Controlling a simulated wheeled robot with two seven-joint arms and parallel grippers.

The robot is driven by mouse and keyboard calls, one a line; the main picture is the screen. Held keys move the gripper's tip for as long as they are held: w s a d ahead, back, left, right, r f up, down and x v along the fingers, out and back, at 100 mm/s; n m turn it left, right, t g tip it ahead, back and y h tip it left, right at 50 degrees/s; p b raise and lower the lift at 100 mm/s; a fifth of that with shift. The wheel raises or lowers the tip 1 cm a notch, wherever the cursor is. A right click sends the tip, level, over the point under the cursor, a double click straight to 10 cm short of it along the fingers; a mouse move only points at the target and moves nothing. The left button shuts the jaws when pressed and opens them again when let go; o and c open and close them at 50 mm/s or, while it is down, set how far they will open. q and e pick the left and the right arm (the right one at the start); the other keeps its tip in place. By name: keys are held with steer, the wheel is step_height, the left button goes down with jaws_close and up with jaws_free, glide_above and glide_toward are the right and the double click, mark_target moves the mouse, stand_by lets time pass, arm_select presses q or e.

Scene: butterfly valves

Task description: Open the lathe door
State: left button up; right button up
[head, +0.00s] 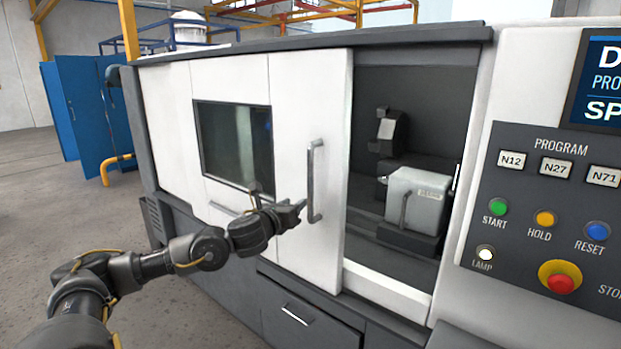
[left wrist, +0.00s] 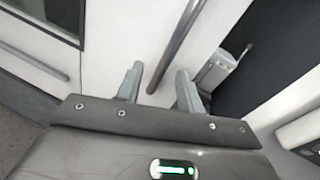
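The lathe door (head: 300,115) is a white sliding panel with a dark window. It stands partly open, with the lathe's interior showing to its right. Its vertical grey bar handle (head: 316,180) is near the door's right edge. My left gripper (head: 302,208) is at the lower part of the handle, just to its left in the head view. In the left wrist view the two fingers (left wrist: 158,88) are spread apart, and the handle (left wrist: 180,50) runs down toward the gap between them. I cannot tell whether either finger touches it. My right gripper is not in view.
A control panel (head: 550,190) with several buttons is to the right of the opening. Inside the lathe is a grey block-shaped unit (head: 415,200). A drawer (head: 310,310) is below the door. Blue cabinets (head: 85,110) stand at the back left, with open floor (head: 40,230) in front.

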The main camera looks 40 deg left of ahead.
mark_target(309, 178)
arm_select(q)
step_height(309, 178, up, 5)
steer(key=s+d+m+t, duration=0.1)
steer(key=s+d+m, duration=0.1)
steer(key=m, duration=0.1)
steer(key=shift+n, duration=0.3)
steer(key=p+x, duration=0.4)
steer(key=x, duration=0.6)
steer(key=shift+a+r, duration=0.1)
steer(key=shift+w+a+p, duration=0.1)
steer(key=shift+w+p, duration=0.2)
steer(key=shift+w, duration=0.2)
jaws_close()
